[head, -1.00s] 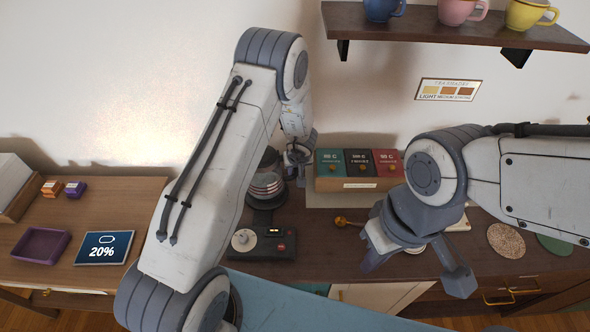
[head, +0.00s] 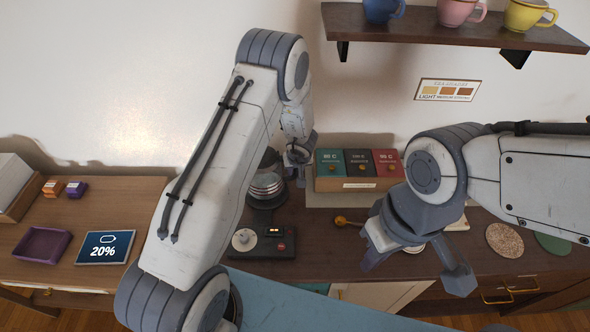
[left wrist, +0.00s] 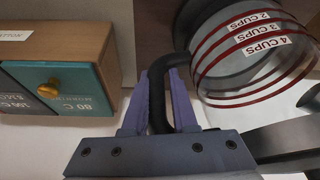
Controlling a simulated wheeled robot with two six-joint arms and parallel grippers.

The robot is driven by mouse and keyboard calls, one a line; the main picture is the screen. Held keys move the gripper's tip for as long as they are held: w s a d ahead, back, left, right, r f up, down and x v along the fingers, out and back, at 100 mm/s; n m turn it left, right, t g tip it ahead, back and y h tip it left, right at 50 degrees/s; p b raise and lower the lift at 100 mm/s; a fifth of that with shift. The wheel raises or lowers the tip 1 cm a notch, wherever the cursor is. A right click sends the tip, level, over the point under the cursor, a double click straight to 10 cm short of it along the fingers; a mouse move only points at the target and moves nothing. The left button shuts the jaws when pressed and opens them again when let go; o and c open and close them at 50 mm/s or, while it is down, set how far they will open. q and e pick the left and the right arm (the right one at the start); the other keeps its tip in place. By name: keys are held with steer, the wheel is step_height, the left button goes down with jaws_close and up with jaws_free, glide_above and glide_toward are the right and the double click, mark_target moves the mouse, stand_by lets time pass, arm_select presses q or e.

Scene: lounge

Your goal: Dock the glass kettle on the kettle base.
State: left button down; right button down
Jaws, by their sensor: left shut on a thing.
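The glass kettle (head: 266,184) has a dark lid and lower part, and is partly behind my left arm in the head view. In the left wrist view its glass (left wrist: 250,62) shows red bands and cup labels. My left gripper (head: 298,160) is shut on its black handle (left wrist: 158,112), between the purple fingers (left wrist: 161,88). The kettle base's dark control panel (head: 262,246), with a round dial and small display, lies in front of the kettle. I cannot tell whether the kettle sits fully on the base. My right gripper (head: 415,266) is open and empty over the counter's front.
A box with green, black and red drawers (head: 358,170) stands right of the kettle. A brass scoop (head: 345,221) lies near my right gripper. A shelf with mugs (head: 455,25) hangs above.

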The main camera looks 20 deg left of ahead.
arm_select(q)
steer(key=shift+r, duration=0.1)
steer(key=shift+w+f+b, duration=0.1)
steer(key=shift+f+b, duration=0.2)
steer(key=shift+f, duration=0.3)
stand_by(0.5)
steer(key=c, duration=1)
jaws_free()
steer(key=p+v, duration=0.7)
steer(key=v, duration=0.4)
steer(key=shift+f, duration=0.1)
